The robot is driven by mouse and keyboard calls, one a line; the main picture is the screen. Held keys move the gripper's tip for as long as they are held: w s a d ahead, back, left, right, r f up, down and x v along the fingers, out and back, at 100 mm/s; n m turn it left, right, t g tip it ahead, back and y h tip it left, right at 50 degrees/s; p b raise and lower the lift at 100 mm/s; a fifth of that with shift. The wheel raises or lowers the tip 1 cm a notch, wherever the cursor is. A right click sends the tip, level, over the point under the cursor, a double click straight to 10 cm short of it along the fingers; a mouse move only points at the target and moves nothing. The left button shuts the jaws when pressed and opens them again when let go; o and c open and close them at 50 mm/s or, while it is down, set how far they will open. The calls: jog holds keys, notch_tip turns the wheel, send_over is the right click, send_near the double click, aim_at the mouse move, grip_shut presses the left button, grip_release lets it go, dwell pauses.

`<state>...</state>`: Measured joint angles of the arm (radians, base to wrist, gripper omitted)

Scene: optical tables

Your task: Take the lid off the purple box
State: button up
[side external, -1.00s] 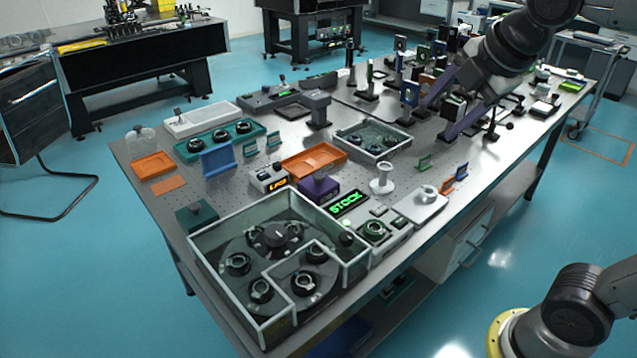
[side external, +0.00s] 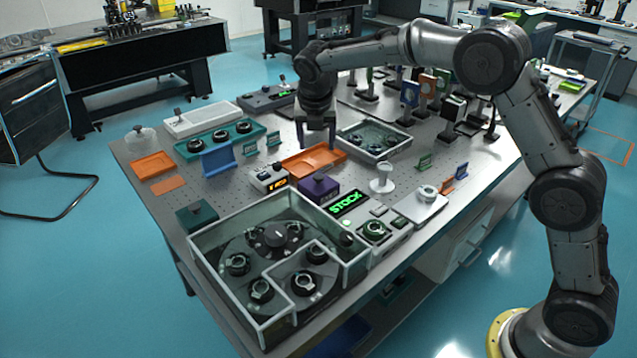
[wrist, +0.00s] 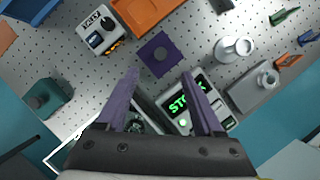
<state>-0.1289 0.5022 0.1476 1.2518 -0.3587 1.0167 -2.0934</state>
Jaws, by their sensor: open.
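The purple box (side external: 318,189) stands on the optical table, with a purple lid on it and a small dark knob on top. In the wrist view the lid (wrist: 152,45) shows from above as a square with its round knob (wrist: 161,54) near the middle. My gripper (side external: 316,140) points down above the orange tray, behind and above the box. In the wrist view its two purple fingers (wrist: 163,75) are spread wide with nothing between them. The box lies just beyond the fingertips there, apart from them.
An orange tray (side external: 296,166) lies behind the box. A small unit with an orange display (side external: 267,178) is at its left, and a green STOCK display (side external: 350,204) at its right. A clear-walled enclosure (side external: 205,264) is in front. A white pedestal (side external: 382,181) stands to the right.

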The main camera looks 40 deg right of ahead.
send_over(318, 176)
jog(key=s+a, duration=0.1)
jog(key=f, duration=0.6)
jog(key=shift+s+a+f, duration=0.1)
jog(key=shift+s+f, duration=0.1)
jog(key=shift+f, duration=0.2)
jog(key=x, duration=0.4)
jog(key=shift+s+a+f, duration=0.15)
jog(key=shift+s+a, duration=0.05)
jog(key=shift+s, duration=0.1)
jog(key=shift+w+d+f, duration=0.15)
jog(key=shift+w+f, duration=0.05)
jog(key=shift+f, duration=0.35)
jog(key=shift+c, duration=0.3)
grip_shut()
